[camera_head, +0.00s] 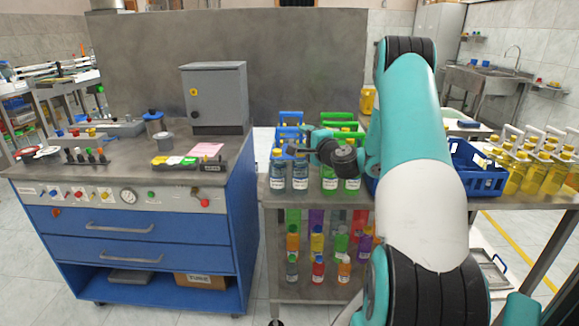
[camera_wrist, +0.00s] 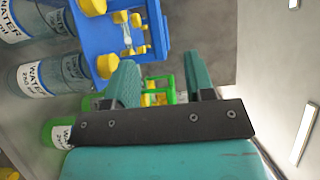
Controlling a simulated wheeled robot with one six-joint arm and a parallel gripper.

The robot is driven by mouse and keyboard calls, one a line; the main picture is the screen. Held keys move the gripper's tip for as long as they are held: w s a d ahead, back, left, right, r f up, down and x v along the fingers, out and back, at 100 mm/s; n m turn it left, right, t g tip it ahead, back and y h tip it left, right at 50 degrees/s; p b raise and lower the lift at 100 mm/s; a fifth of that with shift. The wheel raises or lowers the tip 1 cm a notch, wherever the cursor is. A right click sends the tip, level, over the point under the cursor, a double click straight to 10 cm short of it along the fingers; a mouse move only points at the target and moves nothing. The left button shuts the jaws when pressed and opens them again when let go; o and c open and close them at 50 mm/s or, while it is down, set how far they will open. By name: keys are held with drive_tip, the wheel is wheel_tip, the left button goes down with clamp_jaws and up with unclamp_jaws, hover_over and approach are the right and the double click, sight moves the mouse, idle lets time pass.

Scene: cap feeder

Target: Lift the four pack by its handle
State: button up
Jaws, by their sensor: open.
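A four pack with a blue handle carrier (camera_head: 290,118) and clear bottles labelled WATER (camera_head: 300,176) stands at the left of the bench. In the wrist view its blue carrier (camera_wrist: 100,60) and yellow caps are close, at the upper left. A green-handled four pack (camera_head: 341,126) stands just right of it; its green carrier (camera_wrist: 168,88) shows in the wrist view behind and between my fingers. My gripper (camera_head: 300,141) is open and empty, at about the height of the handles. Its teal fingers (camera_wrist: 160,82) are spread apart. The exact gap to either handle is hard to tell.
A blue crate (camera_head: 478,172) and yellow bottles with white handles (camera_head: 538,170) stand on the bench to the right. Coloured bottles fill the shelf below (camera_head: 318,240). A blue drawer cabinet (camera_head: 140,225) with a grey box (camera_head: 215,95) stands left.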

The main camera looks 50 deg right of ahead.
sight(291, 130)
drive_tip(key=p+x, duration=0.2)
drive_tip(key=x, duration=0.3)
drive_tip(key=p+x, duration=0.1)
drive_tip(key=x, duration=0.3)
drive_tip(key=shift+w+d+f+p, duration=0.2)
drive_tip(key=shift+w+f+p, duration=0.05)
drive_tip(key=shift+w+p, duration=0.15)
drive_tip(key=shift+s, duration=0.1)
clamp_jaws()
idle(0.8)
drive_tip(key=shift+r, duration=0.15)
